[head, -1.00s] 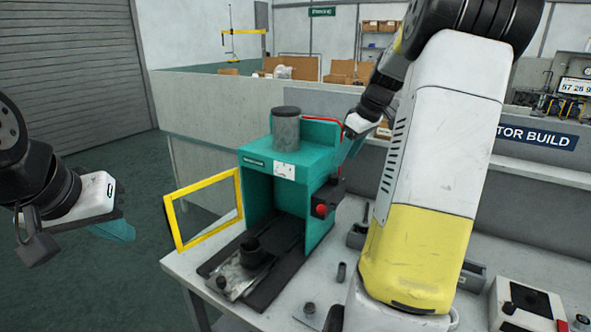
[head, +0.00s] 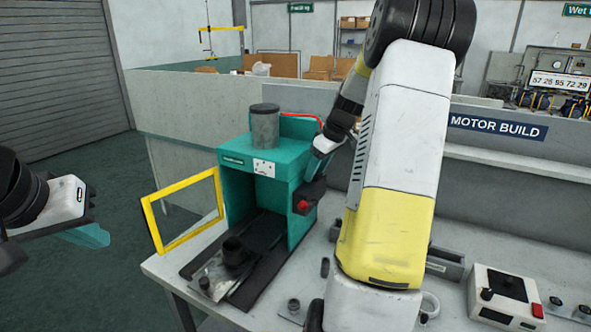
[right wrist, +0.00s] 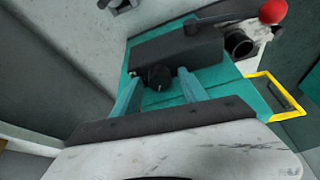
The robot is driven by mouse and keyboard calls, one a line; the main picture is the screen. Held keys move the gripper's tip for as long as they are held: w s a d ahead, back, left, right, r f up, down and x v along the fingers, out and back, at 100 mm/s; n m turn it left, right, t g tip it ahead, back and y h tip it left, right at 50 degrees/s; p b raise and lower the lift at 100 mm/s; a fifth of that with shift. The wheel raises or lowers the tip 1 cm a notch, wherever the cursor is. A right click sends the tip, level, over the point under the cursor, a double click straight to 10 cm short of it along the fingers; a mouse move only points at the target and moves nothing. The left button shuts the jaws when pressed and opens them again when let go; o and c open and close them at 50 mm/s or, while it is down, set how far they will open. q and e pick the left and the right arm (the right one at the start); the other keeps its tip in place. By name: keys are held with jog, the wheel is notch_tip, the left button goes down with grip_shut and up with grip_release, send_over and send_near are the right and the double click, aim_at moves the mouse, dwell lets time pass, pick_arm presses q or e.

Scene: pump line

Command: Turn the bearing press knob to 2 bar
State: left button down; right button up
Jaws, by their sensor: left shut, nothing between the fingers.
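The teal bearing press (head: 232,190) stands on the table in the head view, its yellow guard frame swung out to the left. In the right wrist view a small dark knob (right wrist: 158,76) sits on the teal press body, between and just beyond the fingers of my right gripper (right wrist: 153,92). These teal fingers are apart; contact with the knob cannot be told. The knob's scale and setting cannot be read. In the head view my right wrist is at the press's right side. My left gripper (head: 96,236) is shut and empty, left of the table.
A red ball (head: 303,206) on the press's right side also shows in the right wrist view (right wrist: 272,12). A grey canister (head: 265,128) tops the press. A control box (head: 490,300) is at right. Low walls stand behind; floor is free at left.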

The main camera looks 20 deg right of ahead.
grip_shut()
jog(key=shift+m+h, duration=0.3)
jog(key=shift+m, duration=0.5)
jog(key=shift+o, duration=0.6)
grip_release()
